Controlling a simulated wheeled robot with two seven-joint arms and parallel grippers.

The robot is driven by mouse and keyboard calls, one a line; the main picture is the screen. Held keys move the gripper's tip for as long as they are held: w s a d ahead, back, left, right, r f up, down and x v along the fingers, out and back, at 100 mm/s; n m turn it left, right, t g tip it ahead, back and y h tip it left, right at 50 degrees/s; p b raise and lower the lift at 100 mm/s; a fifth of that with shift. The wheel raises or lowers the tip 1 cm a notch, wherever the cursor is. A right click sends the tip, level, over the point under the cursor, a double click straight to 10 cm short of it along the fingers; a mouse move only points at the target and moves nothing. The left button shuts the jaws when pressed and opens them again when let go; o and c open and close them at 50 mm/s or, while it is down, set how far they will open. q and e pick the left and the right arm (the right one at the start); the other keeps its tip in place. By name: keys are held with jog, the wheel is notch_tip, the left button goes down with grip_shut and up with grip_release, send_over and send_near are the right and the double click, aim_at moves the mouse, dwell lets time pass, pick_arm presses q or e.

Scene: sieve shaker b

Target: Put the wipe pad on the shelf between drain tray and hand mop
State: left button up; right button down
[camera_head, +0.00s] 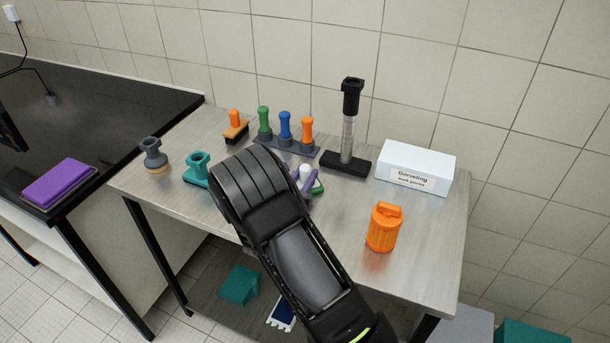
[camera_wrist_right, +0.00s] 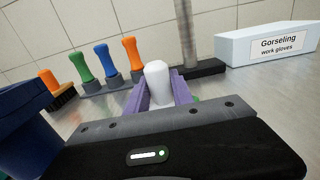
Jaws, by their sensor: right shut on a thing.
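My right gripper (camera_head: 306,180) is over the metal table, with its arm crossing the middle of the head view. In the right wrist view its two purple fingers (camera_wrist_right: 158,92) are shut on a white rounded handle (camera_wrist_right: 157,78). A bit of green shows beside the fingers, perhaps the base of this held thing, likely the wipe pad; the rest is hidden. On the lower shelf lie a teal piece (camera_head: 238,285) and a blue and white piece (camera_head: 282,312), partly behind my arm. I cannot tell surely which is drain tray or hand mop. My left gripper is out of view.
On the metal table (camera_head: 345,235) stand grey and teal handled tools, an orange brush (camera_head: 236,126), a rack of handles (camera_head: 285,145), a black stand (camera_head: 346,163), a glove box (camera_head: 415,168) and an orange canister (camera_head: 384,228). A purple pad (camera_head: 60,182) lies on the left counter.

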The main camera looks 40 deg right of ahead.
jog(key=c, duration=1.1)
grip_release()
jog(key=shift+f, duration=0.1)
jog(key=shift+r, duration=0.25)
jog(key=b+v, duration=0.1)
jog(key=v, duration=0.4)
jog(key=b+v, duration=0.1)
jog(key=v, duration=0.5)
jog(key=shift+f, duration=0.2)
jog(key=shift+s+a, duration=0.3)
jog(key=shift+a, duration=0.1)
